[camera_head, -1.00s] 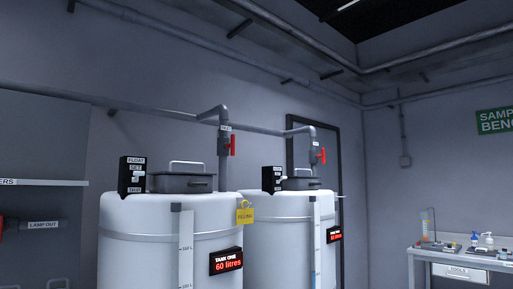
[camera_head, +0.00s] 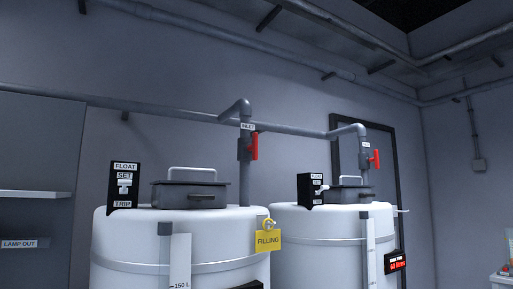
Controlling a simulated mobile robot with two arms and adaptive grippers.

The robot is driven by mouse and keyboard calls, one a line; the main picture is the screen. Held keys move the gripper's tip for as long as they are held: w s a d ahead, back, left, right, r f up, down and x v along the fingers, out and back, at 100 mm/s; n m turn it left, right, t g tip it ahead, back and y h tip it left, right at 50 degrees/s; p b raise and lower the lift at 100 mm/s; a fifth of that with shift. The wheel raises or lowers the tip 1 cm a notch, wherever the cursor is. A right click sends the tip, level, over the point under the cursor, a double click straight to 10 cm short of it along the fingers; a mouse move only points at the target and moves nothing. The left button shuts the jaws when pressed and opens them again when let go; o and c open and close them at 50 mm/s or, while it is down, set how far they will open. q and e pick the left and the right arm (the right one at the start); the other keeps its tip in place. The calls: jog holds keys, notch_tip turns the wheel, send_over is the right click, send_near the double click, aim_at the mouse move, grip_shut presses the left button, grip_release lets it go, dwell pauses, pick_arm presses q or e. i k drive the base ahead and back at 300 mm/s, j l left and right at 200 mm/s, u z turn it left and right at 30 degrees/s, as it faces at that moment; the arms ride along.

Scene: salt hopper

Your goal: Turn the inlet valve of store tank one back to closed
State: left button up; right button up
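The left white tank (camera_head: 130,240) is tank one by the label in the earlier picture; its display is now mostly cut off at the bottom edge. Its inlet valve (camera_head: 244,150) sits on the grey vertical pipe above the tank, under an INLET label (camera_head: 248,126). The valve's red lever (camera_head: 254,146) stands upright, in line with the pipe. A yellow FILLING tag (camera_head: 267,241) hangs at the tank's right upper side. Neither of my grippers is in view.
The tank top carries a lidded grey hatch (camera_head: 188,194) and a black FLOAT SET/TRIP box (camera_head: 124,186). A second white tank (camera_head: 318,235) stands to the right with its own red lever (camera_head: 375,159). A shelf (camera_head: 30,194) is at left.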

aim_at(253, 146)
jog(key=i+l+u, duration=0.1)
jog(key=u, duration=0.9)
jog(key=i+l+u, duration=0.1)
jog(key=l+u, duration=0.25)
jog(key=l, duration=0.2)
jog(key=l+u, duration=0.35)
jog(key=l, duration=0.25)
jog(key=l+u, duration=0.35)
jog(key=l, duration=0.2)
jog(key=k, duration=0.05)
